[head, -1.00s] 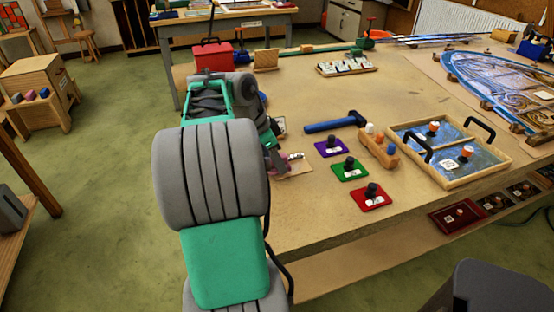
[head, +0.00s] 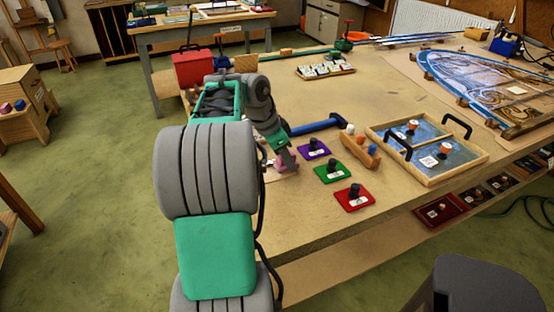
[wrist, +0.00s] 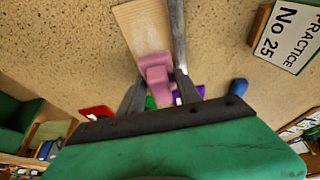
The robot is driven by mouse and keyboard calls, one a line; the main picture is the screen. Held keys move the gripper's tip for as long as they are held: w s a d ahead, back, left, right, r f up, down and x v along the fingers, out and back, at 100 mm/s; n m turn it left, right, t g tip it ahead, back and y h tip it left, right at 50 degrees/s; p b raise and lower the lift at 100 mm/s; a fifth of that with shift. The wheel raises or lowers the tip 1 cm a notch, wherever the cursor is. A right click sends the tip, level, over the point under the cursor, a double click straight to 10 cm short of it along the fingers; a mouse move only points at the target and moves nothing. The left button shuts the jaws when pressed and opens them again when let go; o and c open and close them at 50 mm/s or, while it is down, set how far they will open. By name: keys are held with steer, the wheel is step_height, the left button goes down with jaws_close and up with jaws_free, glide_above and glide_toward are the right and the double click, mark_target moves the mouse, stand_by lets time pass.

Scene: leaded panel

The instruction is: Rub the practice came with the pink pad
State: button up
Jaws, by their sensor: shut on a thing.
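The pink pad (wrist: 156,75) is between the two fingers of my gripper (wrist: 158,92) in the wrist view, and the fingers are shut on it. Beyond it lies a narrow wooden board (wrist: 142,25) with a pale streak. A long grey bar (wrist: 177,35), which looks like the practice came, runs along the board's right edge. I cannot tell whether the pad touches the bar or the board. In the head view my gripper (head: 284,162) is low over the near left part of the table, and the pad (head: 278,163) shows only in part.
A "Practice No 25" sign (wrist: 288,38) stands at the right in the wrist view. Purple (head: 313,148), green (head: 332,171) and red (head: 354,197) knobbed plates lie right of my gripper. A blue hammer (head: 316,127) lies behind them. A panel tray (head: 455,170) is further right.

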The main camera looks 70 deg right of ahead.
steer(key=shift+s+d, duration=0.25)
steer(key=shift+s, duration=0.05)
steer(key=shift+f, duration=0.25)
steer(key=shift+w+a+r, duration=0.1)
steer(key=shift+w+a, duration=2.9)
steer(key=shift+a, duration=0.05)
steer(key=shift+r, duration=0.1)
step_height(320, 180, up, 6)
steer(key=p, duration=0.5)
steer(key=shift+d, duration=0.1)
step_height(320, 180, up, 3)
steer(key=p, duration=0.2)
steer(key=shift+r+p, duration=0.1)
steer(key=shift+p, duration=0.3)
